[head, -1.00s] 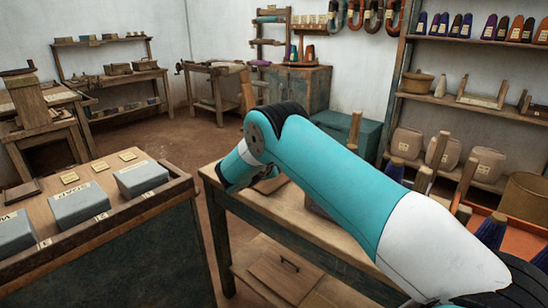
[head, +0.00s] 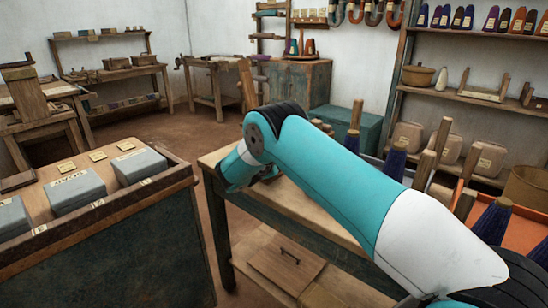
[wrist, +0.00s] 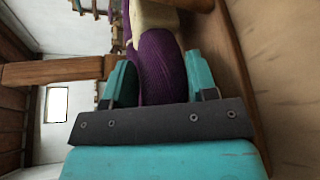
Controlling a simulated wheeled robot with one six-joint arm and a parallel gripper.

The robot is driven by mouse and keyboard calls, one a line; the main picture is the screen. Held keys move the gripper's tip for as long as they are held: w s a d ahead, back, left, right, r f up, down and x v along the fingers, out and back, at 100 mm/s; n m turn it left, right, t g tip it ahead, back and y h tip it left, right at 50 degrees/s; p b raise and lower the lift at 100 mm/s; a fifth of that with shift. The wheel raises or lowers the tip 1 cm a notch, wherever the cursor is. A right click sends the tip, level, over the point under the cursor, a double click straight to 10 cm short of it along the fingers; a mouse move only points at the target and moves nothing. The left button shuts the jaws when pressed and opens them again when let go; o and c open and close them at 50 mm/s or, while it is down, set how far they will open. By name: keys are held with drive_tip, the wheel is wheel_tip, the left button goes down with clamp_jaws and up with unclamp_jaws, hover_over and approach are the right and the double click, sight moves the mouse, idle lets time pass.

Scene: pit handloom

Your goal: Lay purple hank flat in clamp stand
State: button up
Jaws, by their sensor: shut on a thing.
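The purple hank (wrist: 163,84) is between the two teal fingers of my gripper (wrist: 160,70) in the wrist view. My gripper is shut on it. A pale cream band or block (wrist: 155,17) lies against the hank's far end; I cannot tell whether it belongs to the hank. In the head view my own arm hides the gripper and the hank. I cannot make out the clamp stand for certain.
A wooden bar (wrist: 55,70) is left of the fingers in the wrist view. In the head view a wooden table (head: 330,217) lies under my arm, with upright posts and dark blue cones (head: 492,222) at right. A cabinet with grey boxes (head: 76,192) stands at left.

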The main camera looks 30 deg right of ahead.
drive_tip(key=o, duration=1.4)
drive_tip(key=shift+s+f, duration=0.15)
drive_tip(key=shift+f, duration=0.55)
drive_tip(key=shift+c, duration=0.3)
drive_tip(key=shift+s+a, duration=0.15)
drive_tip(key=shift+a, duration=0.05)
drive_tip(key=shift+o, duration=0.5)
drive_tip(key=r+v, duration=0.1)
drive_tip(key=v, duration=1.6)
drive_tip(key=shift+r+b, duration=0.2)
drive_tip(key=shift+b, duration=0.1)
drive_tip(key=s+a+r+m+g+y+p, duration=0.2)
drive_tip(key=s+r, duration=0.5)
drive_tip(key=s, duration=0.5)
drive_tip(key=s+a+r+m+g+y+p, duration=0.2)
drive_tip(key=s+a+r+g+y+p, duration=0.2)
drive_tip(key=s, duration=0.8)
drive_tip(key=s+a+r+m+g+y+p, duration=0.2)
drive_tip(key=s+a+r+g+y+p, duration=0.1)
drive_tip(key=s+a+r+y, duration=0.4)
drive_tip(key=s+r+y+p, duration=0.1)
drive_tip(key=s+r+y, duration=0.2)
drive_tip(key=s+r, duration=0.1)
drive_tip(key=shift+s+g, duration=0.3)
drive_tip(key=shift+s, duration=0.5)
